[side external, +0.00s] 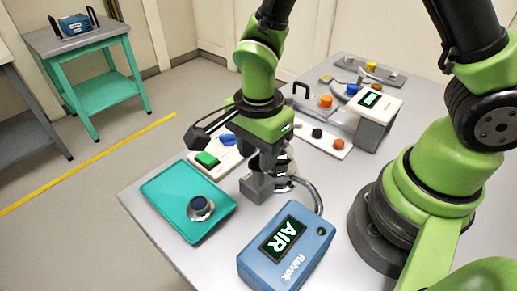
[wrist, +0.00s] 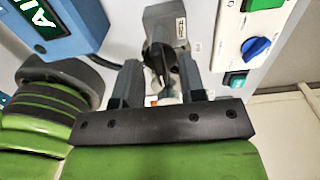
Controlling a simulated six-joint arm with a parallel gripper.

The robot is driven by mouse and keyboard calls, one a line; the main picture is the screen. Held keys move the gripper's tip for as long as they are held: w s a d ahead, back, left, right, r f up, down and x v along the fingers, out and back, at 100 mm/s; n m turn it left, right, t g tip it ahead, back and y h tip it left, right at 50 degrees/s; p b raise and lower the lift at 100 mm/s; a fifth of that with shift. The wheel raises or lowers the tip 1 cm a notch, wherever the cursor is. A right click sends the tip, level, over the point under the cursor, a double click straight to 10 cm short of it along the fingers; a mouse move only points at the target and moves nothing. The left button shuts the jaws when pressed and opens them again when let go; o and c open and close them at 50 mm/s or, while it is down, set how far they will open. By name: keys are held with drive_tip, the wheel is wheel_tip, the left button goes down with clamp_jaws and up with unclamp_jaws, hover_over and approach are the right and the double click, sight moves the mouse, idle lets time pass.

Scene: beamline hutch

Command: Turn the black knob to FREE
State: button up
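In the wrist view a dark, narrow knob-like part (wrist: 160,62) stands on a grey block (wrist: 166,28) with a small label. I take it to be the black knob; its pointer and any FREE mark cannot be read. My gripper (wrist: 159,75) has its two fingers apart, one on each side of this part, with gaps visible. In the side external view my gripper (side external: 275,165) points down beside the grey block (side external: 257,187), and the knob is hidden there. Another small black knob (side external: 317,132) sits on a white panel behind.
A blue box (side external: 286,248) with a display reading AIR stands in front, with a hose (side external: 312,190) behind it. A teal tray (side external: 168,187) holding a round dark-blue-topped part (side external: 200,208) lies left. A panel with a green switch (side external: 207,160) and blue knob (side external: 228,139) is close behind.

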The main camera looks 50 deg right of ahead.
clamp_jaws()
